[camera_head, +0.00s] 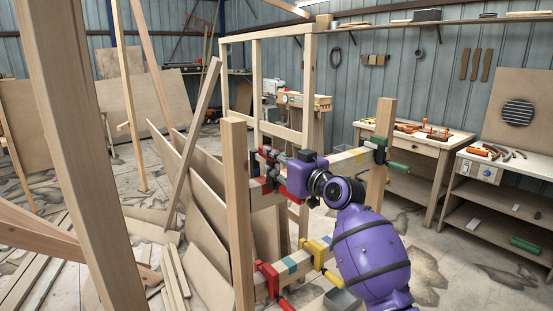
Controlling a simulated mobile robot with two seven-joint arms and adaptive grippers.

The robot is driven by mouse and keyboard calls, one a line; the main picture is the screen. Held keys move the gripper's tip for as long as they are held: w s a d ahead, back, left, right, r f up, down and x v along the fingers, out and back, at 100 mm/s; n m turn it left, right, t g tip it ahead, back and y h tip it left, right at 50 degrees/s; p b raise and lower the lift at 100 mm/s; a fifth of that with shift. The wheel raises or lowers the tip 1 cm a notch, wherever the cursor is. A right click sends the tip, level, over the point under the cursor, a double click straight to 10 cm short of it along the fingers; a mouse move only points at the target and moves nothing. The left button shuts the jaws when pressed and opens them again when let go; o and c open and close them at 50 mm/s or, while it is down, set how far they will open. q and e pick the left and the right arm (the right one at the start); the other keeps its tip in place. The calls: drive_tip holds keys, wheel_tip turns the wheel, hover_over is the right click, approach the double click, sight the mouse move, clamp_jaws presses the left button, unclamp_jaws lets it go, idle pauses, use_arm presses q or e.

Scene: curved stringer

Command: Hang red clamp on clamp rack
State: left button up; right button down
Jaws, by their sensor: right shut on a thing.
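The clamp rack is a wooden frame with a left post (237,215), a right post (381,155), an upper rail (343,162) and a lower rail (305,262). My right gripper (277,170), on a purple arm, is at the left end of the upper rail, shut on a red clamp (262,188). The gripper hides much of this clamp, and I cannot tell whether it rests on the rail. Another red clamp (267,275) and a yellow clamp (318,254) are on the lower rail. A green clamp (383,150) is on the upper rail near the right post. My left gripper is not in view.
Wooden beams (75,140) stand close on the left, with leaning boards (205,190) behind the rack. A tool table (418,142) and a workbench (500,165) stand at the right. Open floor (425,265) lies at the lower right.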

drive_tip(key=shift+f, duration=0.6)
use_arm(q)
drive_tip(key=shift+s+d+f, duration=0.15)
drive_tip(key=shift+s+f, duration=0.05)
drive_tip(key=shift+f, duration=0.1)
